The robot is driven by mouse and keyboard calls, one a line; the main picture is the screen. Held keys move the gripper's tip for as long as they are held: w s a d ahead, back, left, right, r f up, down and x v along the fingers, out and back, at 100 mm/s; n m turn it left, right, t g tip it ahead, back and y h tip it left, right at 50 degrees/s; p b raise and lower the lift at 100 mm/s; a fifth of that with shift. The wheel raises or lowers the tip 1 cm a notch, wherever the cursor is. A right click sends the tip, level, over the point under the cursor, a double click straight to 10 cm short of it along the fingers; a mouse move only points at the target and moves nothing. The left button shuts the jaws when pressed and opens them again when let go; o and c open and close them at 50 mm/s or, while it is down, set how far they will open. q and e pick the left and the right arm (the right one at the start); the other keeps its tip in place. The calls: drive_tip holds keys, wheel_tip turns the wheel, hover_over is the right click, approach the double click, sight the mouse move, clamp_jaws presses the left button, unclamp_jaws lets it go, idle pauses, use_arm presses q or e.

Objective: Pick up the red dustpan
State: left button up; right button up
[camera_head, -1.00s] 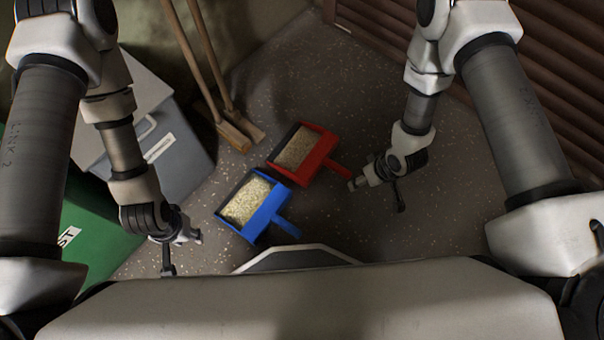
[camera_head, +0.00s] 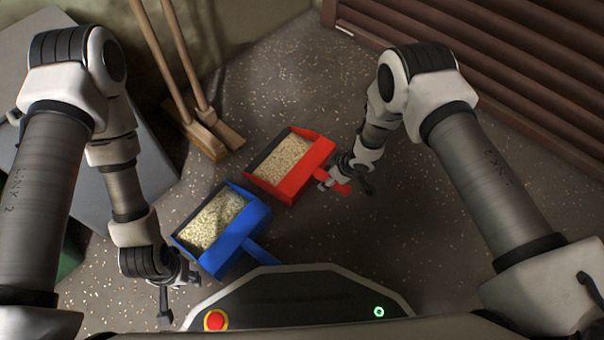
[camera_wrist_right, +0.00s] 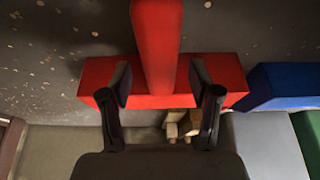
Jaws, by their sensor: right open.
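The red dustpan (camera_head: 291,165) lies on the floor in the middle of the head view, full of pale grainy material. Its handle points right, toward my right gripper (camera_head: 345,180). In the right wrist view the red handle (camera_wrist_right: 157,45) runs between the two fingers of my right gripper (camera_wrist_right: 160,88), which are open with a gap on each side of it. The red dustpan's back wall (camera_wrist_right: 150,102) lies behind the fingers there. My left gripper (camera_head: 180,290) is at the lower left of the head view, left of the blue dustpan; its finger opening is unclear.
A blue dustpan (camera_head: 222,228) with similar grains lies beside the red one, at its lower left. Two brooms (camera_head: 205,135) lean behind. A grey bin (camera_head: 150,150) stands left. A brown slatted shutter (camera_head: 510,70) bounds the right. Floor between is clear.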

drive_tip(key=shift+x, duration=1.1)
drive_tip(key=shift+s+r, duration=0.1)
drive_tip(key=shift+f+b, duration=0.3)
clamp_jaws()
